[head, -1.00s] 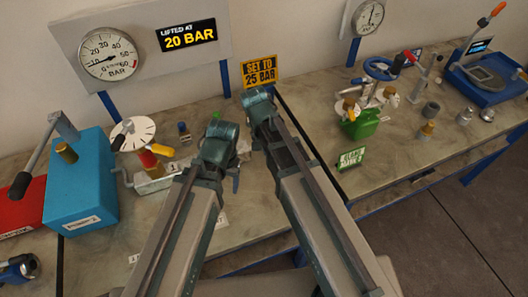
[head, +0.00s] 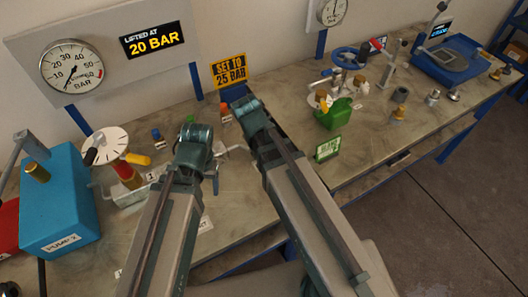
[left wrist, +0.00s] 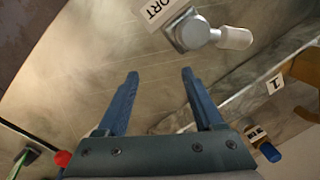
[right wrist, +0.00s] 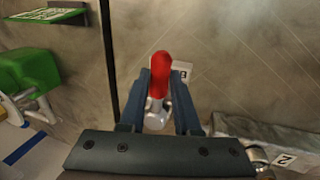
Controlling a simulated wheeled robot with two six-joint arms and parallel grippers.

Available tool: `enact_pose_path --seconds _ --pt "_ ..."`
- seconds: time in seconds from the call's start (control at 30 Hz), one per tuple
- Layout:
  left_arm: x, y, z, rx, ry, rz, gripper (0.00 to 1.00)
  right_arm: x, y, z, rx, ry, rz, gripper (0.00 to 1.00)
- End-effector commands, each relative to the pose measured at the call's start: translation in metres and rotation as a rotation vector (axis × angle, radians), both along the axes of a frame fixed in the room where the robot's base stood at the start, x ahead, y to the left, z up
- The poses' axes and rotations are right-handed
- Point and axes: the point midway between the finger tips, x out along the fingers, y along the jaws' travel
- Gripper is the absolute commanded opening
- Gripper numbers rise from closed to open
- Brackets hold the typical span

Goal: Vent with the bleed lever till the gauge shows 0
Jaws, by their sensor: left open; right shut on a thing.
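The gauge (head: 72,67) is a white dial on the grey panel at upper left in the head view. Its needle points down and left, near the low end of the scale; the exact reading is too small to tell. My right gripper (right wrist: 158,92) is shut on a red-tipped lever (right wrist: 161,75) with a pale metal base in the right wrist view. In the head view my right gripper (head: 245,107) hides that lever. My left gripper (left wrist: 160,80) is open and empty above the bench; in the head view it is the gripper (head: 194,142) left of the right one.
A "SET TO 25 BAR" sign (head: 229,71) stands behind my right gripper. The blue pump box (head: 60,212) is at left. A green can (head: 334,114) and green sign (head: 328,148) are at right. A silver fitting (left wrist: 192,32) lies ahead of my left gripper.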

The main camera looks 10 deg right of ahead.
Motion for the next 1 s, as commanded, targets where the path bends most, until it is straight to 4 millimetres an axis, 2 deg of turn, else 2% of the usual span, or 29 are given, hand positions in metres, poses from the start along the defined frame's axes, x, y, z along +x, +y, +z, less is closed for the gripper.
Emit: enact_pose_path --seconds 0.53,0.57,0.7,0.73,1.0 --pt "0.0000 0.0000 -0.0001 0.000 0.000 0.000 0.69 0.0003 -0.0022 0.0000 -0.002 0.001 0.025 0.00" --pt "0.0000 0.0000 -0.0001 0.000 0.000 0.000 0.69 0.0003 -0.0023 0.0000 -0.002 0.001 0.025 0.33" --pt "0.0000 0.0000 -0.0001 0.000 0.000 0.000 0.69 0.0003 -0.0021 -0.0001 -0.001 0.001 0.024 0.58" --pt "0.0000 0.0000 -0.0001 0.000 0.000 0.000 0.69 0.0003 -0.0021 -0.0001 -0.001 0.001 0.024 0.61" --pt "0.0000 0.0000 0.0002 0.000 0.000 0.000 0.69 0.0003 -0.0017 0.0002 0.000 0.001 0.023 0.61"
